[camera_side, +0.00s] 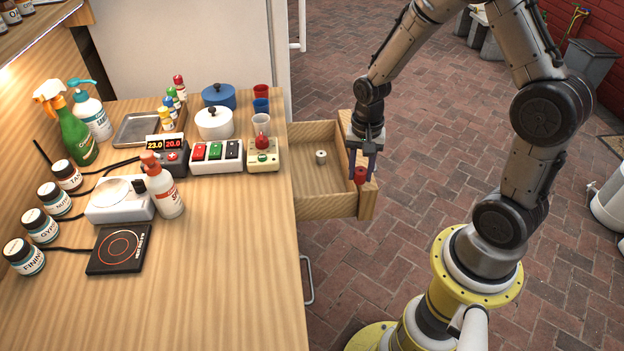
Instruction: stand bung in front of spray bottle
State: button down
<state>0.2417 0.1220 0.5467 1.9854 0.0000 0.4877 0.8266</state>
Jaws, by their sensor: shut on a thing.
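My gripper (362,172) points down over the outer end of the open drawer, its fingers shut on a small red piece, which looks like the bung (361,176). I cannot tell whether the bung touches the drawer. A green spray bottle (77,138) with a white and orange trigger head stands at the back left of the bench, far from my gripper. A white bottle with a red-orange top (166,193) stands nearer the middle, beside a white scale.
The open drawer (328,205) holds a small pale round piece (321,157). A switch box (216,156), pots, cups and a metal tray (140,128) crowd the back. Labelled jars line the left, near a black hotplate (119,249). The bench's front right is clear.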

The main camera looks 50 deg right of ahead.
jog(key=shift+s+a+m, duration=0.15)
jog(key=shift+s+m, duration=0.25)
jog(key=shift+s, duration=0.2)
jog(key=a+r+n, duration=0.2)
jog(key=a+r, duration=1.4)
jog(key=a, duration=0.1)
send_over(259, 203)
jog(key=s, duration=0.1)
jog(key=f, duration=0.8)
jog(key=shift+s+d+f, duration=0.15)
jog(key=shift+d+f, duration=0.05)
jog(key=shift+f, duration=0.1)
jog(key=shift+w+a+f, duration=0.15)
jog(key=shift+w+f, duration=0.4)
jog(key=shift+f, duration=0.1)
jog(key=shift+w+f, duration=0.1)
jog(key=shift+f, duration=1.5)
jog(key=shift+f, duration=0.2)
